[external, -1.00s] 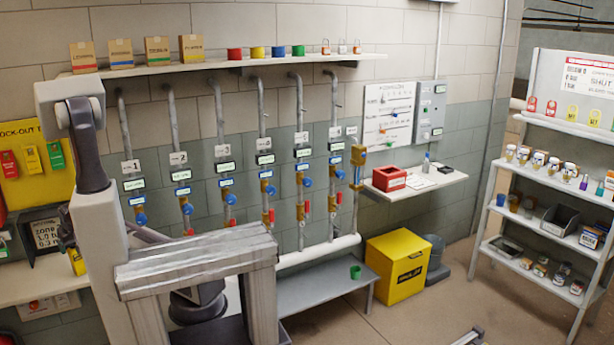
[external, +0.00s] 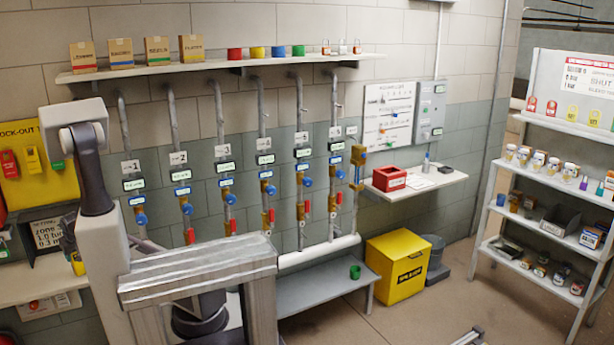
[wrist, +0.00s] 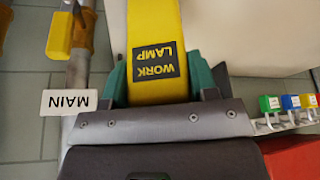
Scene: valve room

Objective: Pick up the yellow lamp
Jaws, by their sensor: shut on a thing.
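The yellow lamp (wrist: 155,25) has a black label reading "WORK LAMP" and fills the upper middle of the wrist view. My gripper (wrist: 160,85) is shut on the lamp, with a green-padded finger on either side of its yellow body. In the external view the lamp is a small yellow patch (external: 77,263) at the left, above the left bench. My arm hides most of the gripper there. The lamp's far end runs out of the wrist view.
A pipe with a yellow handle (wrist: 62,35) and a "MAIN" tag (wrist: 69,102) stand close at left in the wrist view. Small coloured locks (wrist: 290,103) hang at right. The left bench (external: 30,288) lies below the yellow lock-out board (external: 40,165).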

